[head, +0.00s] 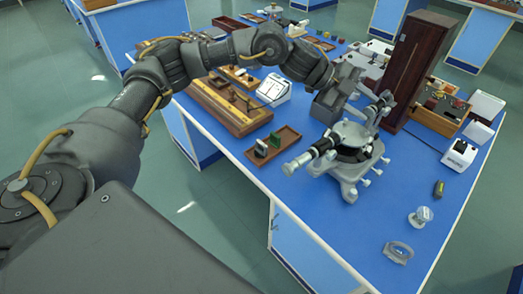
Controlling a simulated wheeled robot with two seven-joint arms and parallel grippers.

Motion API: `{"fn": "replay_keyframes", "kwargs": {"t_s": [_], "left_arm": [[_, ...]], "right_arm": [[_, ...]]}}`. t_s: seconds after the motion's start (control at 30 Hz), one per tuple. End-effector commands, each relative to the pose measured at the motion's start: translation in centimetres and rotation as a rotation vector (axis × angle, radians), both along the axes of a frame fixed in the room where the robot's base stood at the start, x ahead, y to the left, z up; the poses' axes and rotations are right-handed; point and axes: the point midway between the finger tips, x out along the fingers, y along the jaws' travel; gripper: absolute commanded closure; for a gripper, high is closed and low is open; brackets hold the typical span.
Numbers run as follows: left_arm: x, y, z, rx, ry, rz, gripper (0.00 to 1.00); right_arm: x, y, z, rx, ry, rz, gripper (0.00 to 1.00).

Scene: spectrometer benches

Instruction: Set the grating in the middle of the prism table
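The spectrometer (352,165) is a grey metal instrument on the blue bench, with a dark round middle and a telescope pointing to the lower left. My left gripper (330,108) is above its back left side, pointing down. I cannot tell whether the gripper's fingers are open or hold anything. A brown tray (285,146) left of the spectrometer holds small upright dark and green pieces (267,145). I cannot tell whether one is the grating. My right gripper is out of view.
A tall dark wooden box (412,70) stands close behind the spectrometer. A long wooden case (228,108) and a white meter (273,90) are to the left. A small grey item (398,252) and a round-topped piece (421,216) lie front right. The front of the bench is mostly clear.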

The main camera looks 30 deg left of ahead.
Motion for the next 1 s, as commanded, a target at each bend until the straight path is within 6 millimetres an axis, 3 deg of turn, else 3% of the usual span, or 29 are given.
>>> {"fn": "replay_keyframes", "kwargs": {"t_s": [0.17,0.2,0.3,0.43,0.6,0.77,1.0], "left_arm": [[0.3,10.0,-4.4,0.435,0.125,0.099,0.62],[-0.2,12.8,-5.6,0.526,0.174,0.130,0.62],[-2.1,18.4,-8.6,0.700,0.300,0.187,0.62],[-5.0,23.3,-11.6,0.854,0.447,0.231,0.62],[-7.0,25.8,-12.0,0.941,0.535,0.263,0.62],[-7.1,26.0,-12.2,0.943,0.546,0.275,0.62],[-7.1,25.9,-15.6,0.943,0.547,0.274,0.62]], "right_arm": [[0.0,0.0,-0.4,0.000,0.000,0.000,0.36],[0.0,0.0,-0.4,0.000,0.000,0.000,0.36],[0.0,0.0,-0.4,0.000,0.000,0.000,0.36],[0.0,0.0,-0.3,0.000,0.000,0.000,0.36],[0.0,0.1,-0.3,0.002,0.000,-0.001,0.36],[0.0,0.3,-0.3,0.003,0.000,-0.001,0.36],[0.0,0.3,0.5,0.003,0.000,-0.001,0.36]]}}
